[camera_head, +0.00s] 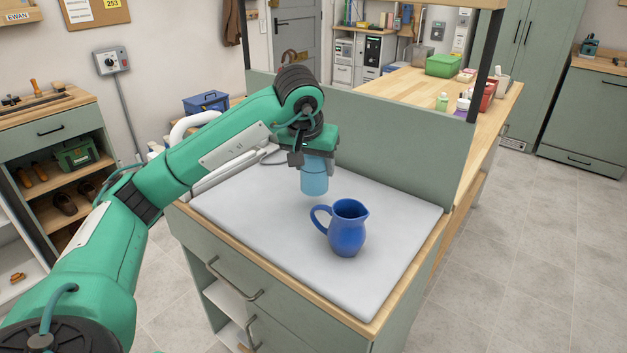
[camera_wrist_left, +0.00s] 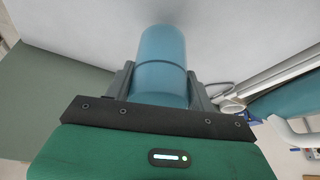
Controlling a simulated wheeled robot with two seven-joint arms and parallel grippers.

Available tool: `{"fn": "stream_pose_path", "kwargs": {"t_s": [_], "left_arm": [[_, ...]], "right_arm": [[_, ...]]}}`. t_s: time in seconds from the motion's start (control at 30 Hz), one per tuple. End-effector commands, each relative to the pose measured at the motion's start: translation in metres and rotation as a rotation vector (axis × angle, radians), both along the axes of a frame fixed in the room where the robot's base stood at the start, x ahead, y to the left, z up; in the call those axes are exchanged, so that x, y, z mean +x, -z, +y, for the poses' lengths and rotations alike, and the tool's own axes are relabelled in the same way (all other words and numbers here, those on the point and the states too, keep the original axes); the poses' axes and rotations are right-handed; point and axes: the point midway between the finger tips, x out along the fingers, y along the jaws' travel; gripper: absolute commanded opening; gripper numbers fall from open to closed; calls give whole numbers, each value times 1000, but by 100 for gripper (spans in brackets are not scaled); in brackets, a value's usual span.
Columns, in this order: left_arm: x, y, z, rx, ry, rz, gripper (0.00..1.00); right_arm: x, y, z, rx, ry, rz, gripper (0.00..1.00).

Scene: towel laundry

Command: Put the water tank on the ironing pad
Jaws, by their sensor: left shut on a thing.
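The water tank (camera_head: 314,180) is a translucent blue cylinder, held upright below my left gripper (camera_head: 317,160). My left gripper is shut on it. In the left wrist view the tank (camera_wrist_left: 162,62) sits between the two dark fingers of the gripper (camera_wrist_left: 161,85). The ironing pad (camera_head: 265,220) is a pale grey sheet on top of the cabinet. The tank is over its back part; whether its bottom touches the pad I cannot tell. My right gripper is not in view.
A blue jug (camera_head: 347,229) stands on the pad, to the right and nearer than the tank. A green panel (camera_head: 400,135) rises behind the pad. A pale appliance with a cord (camera_head: 225,170) lies at the pad's left back edge. The pad's front left is clear.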

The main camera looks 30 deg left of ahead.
Motion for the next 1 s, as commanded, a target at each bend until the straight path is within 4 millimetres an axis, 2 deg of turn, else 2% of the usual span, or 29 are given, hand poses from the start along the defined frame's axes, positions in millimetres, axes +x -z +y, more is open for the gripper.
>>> {"fn": "stream_pose_path", "kwargs": {"t_s": [0.17,0.4,0.83,0.87,0.93,1.0], "left_arm": [[0,10,0,0,0,-1,32],[0,40,0,1,0,1,32],[0,45,0,1,0,-1,32],[0,45,0,1,0,-1,61],[0,44,0,0,0,-1,75],[0,44,0,0,0,-1,77]], "right_arm": [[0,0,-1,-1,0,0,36],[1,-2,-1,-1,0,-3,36],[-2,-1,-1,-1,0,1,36],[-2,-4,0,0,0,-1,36],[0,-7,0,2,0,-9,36],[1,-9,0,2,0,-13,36]]}}
